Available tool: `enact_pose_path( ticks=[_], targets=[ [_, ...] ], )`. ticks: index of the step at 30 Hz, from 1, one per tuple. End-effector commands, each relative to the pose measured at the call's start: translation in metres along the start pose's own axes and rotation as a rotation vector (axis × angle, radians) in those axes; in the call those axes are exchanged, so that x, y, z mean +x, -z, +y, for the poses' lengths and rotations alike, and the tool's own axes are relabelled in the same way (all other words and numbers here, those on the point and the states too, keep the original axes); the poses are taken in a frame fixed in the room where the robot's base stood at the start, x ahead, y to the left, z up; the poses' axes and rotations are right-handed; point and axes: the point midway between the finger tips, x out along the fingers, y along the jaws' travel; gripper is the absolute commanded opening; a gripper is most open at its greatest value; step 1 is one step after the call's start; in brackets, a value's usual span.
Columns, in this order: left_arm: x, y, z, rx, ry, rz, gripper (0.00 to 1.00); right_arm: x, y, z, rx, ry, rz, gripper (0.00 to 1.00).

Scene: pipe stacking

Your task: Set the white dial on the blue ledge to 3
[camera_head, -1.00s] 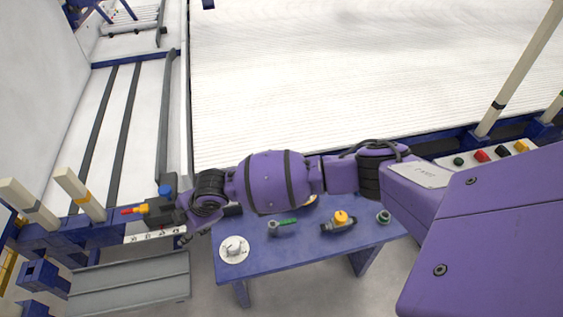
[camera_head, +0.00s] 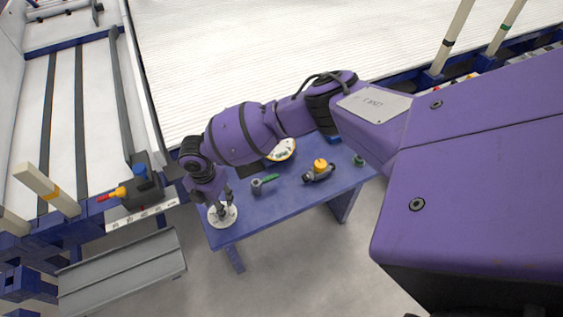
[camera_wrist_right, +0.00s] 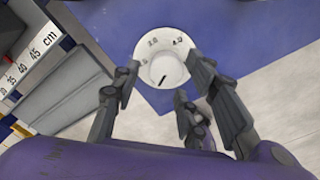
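The white dial (camera_head: 229,220) lies on the front left corner of the blue ledge (camera_head: 275,212). In the right wrist view the dial (camera_wrist_right: 149,48) is a round white plate with dark marks and a raised knob (camera_wrist_right: 163,70) bearing a black pointer line. The pointer slants; the setting is too small to read. My right gripper (camera_head: 224,202) is over the dial, pointing down. In the wrist view its fingers (camera_wrist_right: 163,85) are spread apart, with the knob between the tips. I cannot tell whether they touch it. My left gripper is not in view.
A grey box (camera_head: 143,192) with a blue button and red-tipped lever stands left, above a grey slanted tray (camera_head: 120,272).

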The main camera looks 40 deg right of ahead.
Motion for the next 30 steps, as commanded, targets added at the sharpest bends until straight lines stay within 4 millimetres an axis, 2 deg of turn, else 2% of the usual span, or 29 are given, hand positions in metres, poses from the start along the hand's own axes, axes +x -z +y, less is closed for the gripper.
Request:
enact_pose_path(
  ticks=[1,6,15,24,30],
  targets=[
    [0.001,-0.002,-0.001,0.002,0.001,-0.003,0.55,0.010,0.001,-0.002,0.002,0.003,0.002,0.40],
    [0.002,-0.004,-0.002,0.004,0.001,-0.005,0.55,0.023,0.000,-0.002,0.003,0.002,0.001,0.40],
    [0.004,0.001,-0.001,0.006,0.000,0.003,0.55,0.024,0.000,-0.001,0.002,0.001,0.001,0.39],
    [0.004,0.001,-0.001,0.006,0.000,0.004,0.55,0.023,0.000,0.001,0.002,-0.003,0.001,0.01],
    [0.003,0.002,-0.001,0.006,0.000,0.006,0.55,0.022,0.000,0.002,0.015,-0.005,0.001,0.00]
  ],
)
